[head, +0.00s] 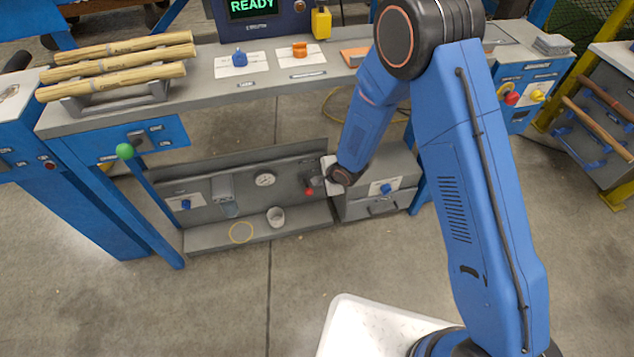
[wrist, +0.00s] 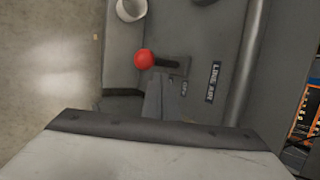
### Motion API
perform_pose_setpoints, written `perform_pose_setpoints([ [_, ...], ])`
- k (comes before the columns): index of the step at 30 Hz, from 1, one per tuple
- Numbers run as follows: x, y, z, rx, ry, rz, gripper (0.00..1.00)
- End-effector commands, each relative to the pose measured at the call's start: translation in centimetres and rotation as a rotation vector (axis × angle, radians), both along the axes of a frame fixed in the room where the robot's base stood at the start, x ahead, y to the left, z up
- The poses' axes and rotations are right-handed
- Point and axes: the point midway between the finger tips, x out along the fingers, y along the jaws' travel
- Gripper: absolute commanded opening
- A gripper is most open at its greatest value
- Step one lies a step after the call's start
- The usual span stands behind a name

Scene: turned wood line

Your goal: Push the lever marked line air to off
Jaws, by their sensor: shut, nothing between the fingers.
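The line air lever has a red ball knob (wrist: 144,59) on a dark arm, set on a grey panel. In the wrist view the arm runs left from its pivot to the knob. The LINE AIR label (wrist: 214,82) is to its right, and a small OFF marking (wrist: 184,88) is below the pivot. The red knob also shows in the head view (head: 309,191) on the low panel under the bench. My gripper (wrist: 153,98) is shut and empty, its tip just below the knob in the wrist view. I cannot tell if they touch. My arm partly hides the gripper in the head view.
A grey drawer cabinet (head: 376,208) is close on the right. The bench top (head: 215,95) hangs above; the floor in front is clear.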

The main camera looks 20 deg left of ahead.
Motion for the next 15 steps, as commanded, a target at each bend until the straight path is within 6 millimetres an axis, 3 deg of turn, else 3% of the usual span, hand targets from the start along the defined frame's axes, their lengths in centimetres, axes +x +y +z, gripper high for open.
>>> perform_pose_setpoints([
  [15, 0.01, 0.01, 0.54, 0.000, 0.000, 0.000, 0.00],
])
